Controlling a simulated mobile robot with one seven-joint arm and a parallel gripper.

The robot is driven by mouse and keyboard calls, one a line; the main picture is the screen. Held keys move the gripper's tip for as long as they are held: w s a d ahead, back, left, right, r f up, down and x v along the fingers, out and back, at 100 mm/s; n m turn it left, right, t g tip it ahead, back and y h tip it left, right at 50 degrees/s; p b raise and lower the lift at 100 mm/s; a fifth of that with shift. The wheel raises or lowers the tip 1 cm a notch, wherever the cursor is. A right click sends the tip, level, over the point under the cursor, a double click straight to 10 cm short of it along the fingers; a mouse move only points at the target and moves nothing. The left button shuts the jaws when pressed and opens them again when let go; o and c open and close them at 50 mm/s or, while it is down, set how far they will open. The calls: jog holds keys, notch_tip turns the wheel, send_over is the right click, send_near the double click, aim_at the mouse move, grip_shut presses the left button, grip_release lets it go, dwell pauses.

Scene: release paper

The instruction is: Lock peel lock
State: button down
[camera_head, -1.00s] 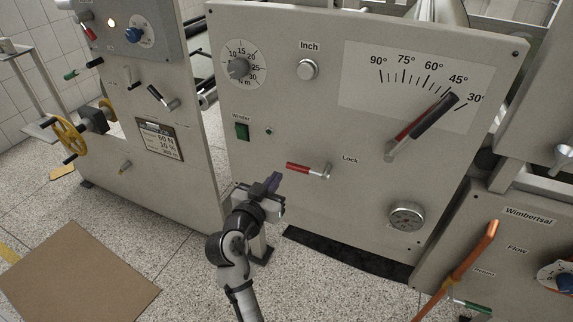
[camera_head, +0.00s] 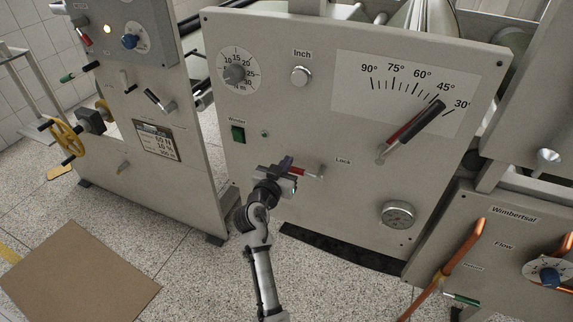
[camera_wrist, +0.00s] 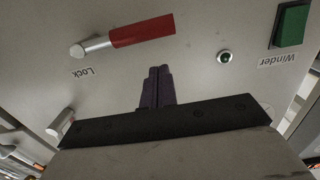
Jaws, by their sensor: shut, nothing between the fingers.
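The lock lever (camera_head: 312,173) has a red grip and a silver pivot end beside the "Lock" label on the grey machine panel. It lies nearly level, with the grip pointing left from the pivot. In the wrist view its red grip (camera_wrist: 142,31) lies past my fingertips, to the left. My gripper (camera_head: 287,163) is at the lever's left end in the head view and covers part of the grip. In the wrist view my gripper (camera_wrist: 158,72) has its purple fingers together, with nothing between them and a gap to the grip.
The green Winder switch (camera_head: 238,134) is left of the lock lever. A copper pipe (camera_head: 455,262) stands at the right.

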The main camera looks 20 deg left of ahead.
jog(key=shift+w+f, duration=0.2)
jog(key=shift+f, duration=1.05)
jog(key=shift+f+n, duration=0.25)
jog(key=shift+n, duration=0.05)
jog(key=shift+a+f+n+b, duration=0.1)
jog(key=shift+f+n+b, duration=0.2)
jog(key=shift+b, duration=0.15)
jog(key=d+f+n+h+b, duration=0.1)
jog(key=d+f+n+b, duration=0.4)
jog(key=f+n, duration=0.5)
jog(key=shift+d+n+b, duration=0.2)
jog(key=shift+n+b, duration=0.55)
jog(key=shift+n, duration=0.95)
jog(key=shift+s+d, duration=0.1)
